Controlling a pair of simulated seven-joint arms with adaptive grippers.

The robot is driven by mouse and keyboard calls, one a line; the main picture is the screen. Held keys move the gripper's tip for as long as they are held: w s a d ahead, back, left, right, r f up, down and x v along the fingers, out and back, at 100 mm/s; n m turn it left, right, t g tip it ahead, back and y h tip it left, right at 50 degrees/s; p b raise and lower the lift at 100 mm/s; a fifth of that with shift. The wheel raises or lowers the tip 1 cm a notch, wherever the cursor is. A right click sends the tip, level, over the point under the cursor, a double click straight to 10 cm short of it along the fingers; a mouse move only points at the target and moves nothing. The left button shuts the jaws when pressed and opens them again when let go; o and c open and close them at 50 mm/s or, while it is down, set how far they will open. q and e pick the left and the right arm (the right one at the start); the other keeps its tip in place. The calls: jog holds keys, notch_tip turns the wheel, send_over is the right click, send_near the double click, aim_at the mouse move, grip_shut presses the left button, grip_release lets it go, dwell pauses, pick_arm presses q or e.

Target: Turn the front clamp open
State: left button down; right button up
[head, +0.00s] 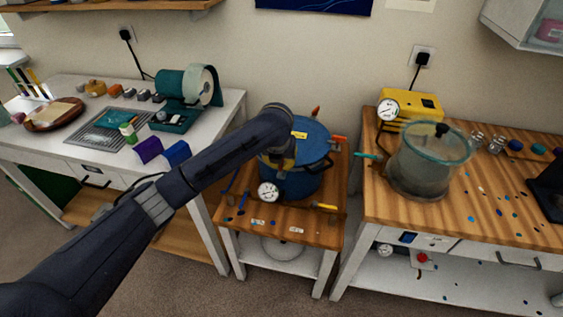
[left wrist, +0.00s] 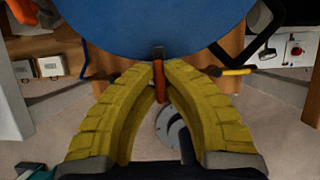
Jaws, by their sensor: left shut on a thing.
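The blue pressure pot (head: 305,178) stands on the small wooden stand in the middle of the head view. Its blue lid (left wrist: 150,25) fills the top of the left wrist view. The front clamp (left wrist: 160,82), with a red-orange handle, sits at the lid's near edge. My left gripper (left wrist: 158,78) has its yellow fingers on either side of that handle, shut on it. In the head view my left gripper (head: 284,162) is over the pot's near left side, and my arm hides the front clamp there. My right gripper is not in view.
A pressure gauge (head: 268,192) is in front of the pot. A yellow handle (head: 325,206) sticks out at the right front. An orange-handled clamp (head: 338,139) is at the pot's right. The right table (head: 480,240) carries a clear chamber (head: 425,160) and a yellow pump (head: 410,104).

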pick_arm(q)
jog(key=n+y, duration=0.1)
jog(key=n, duration=0.3)
jog(key=shift+y, duration=0.4)
jog(key=n+y, duration=0.1)
jog(key=n, duration=0.4)
jog(key=shift+w+r+g+y, duration=0.1)
jog(key=shift+g+y, duration=0.2)
jog(key=shift+y, duration=0.1)
jog(key=n+g+y, duration=0.1)
jog(key=n, duration=0.4)
jog(key=shift+n+g+y, duration=0.4)
jog(key=shift+n+g, duration=0.4)
jog(key=shift+n, duration=1.2)
jog(key=c, duration=1.5)
grip_release()
